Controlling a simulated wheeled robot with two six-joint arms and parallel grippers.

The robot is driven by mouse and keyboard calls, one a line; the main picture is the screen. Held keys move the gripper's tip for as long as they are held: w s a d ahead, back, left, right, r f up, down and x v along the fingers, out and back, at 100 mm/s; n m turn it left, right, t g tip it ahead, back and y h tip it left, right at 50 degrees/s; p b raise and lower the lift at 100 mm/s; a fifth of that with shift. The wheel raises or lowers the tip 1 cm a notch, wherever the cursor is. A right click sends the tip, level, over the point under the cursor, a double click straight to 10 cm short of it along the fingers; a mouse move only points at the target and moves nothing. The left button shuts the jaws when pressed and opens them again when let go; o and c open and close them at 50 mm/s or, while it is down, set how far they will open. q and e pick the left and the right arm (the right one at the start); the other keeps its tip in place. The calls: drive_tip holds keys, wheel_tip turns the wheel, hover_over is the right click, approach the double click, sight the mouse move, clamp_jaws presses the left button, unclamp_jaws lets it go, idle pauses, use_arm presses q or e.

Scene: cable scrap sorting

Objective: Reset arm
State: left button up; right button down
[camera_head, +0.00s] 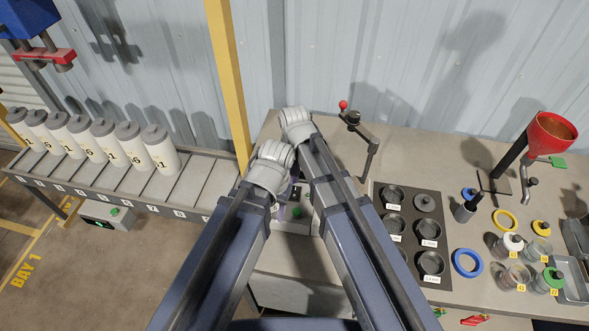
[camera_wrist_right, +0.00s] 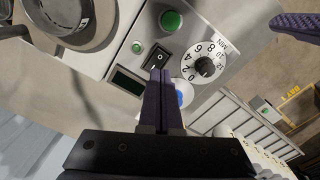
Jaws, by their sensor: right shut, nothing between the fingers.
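My right gripper (camera_wrist_right: 160,76) is shut, its two dark purple fingers pressed together with nothing between them. It is in front of a grey machine panel (camera_wrist_right: 130,47), its tips overlapping the area beside a black rocker switch (camera_wrist_right: 157,58). I cannot tell whether they touch. In the head view both arms reach forward side by side, and the wrists mostly hide the grippers. A purple piece at the upper right of the right wrist view looks like part of my left gripper (camera_wrist_right: 296,26); its opening is not clear.
The panel has a green button (camera_wrist_right: 171,21) and a dial (camera_wrist_right: 205,66). Numbered white canisters (camera_head: 158,150) stand on a rack at left. At right, the bench holds a black tray of round cups (camera_head: 410,225), a red funnel (camera_head: 550,134), rings and jars. A red-knobbed crank (camera_head: 352,118) stands behind.

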drive_tip(key=s+d+f+b, duration=0.2)
drive_tip(key=s+d, duration=0.1)
drive_tip(key=s, duration=0.3)
drive_tip(key=s+d+f+h+b, duration=0.1)
drive_tip(key=s+d+f+b, duration=0.1)
drive_tip(key=s, duration=0.4)
drive_tip(key=shift+d+f, duration=0.25)
drive_tip(key=shift+d, duration=0.25)
drive_tip(key=shift+a, duration=0.1)
drive_tip(key=shift+w+a, duration=0.15)
drive_tip(key=shift+a, duration=0.4)
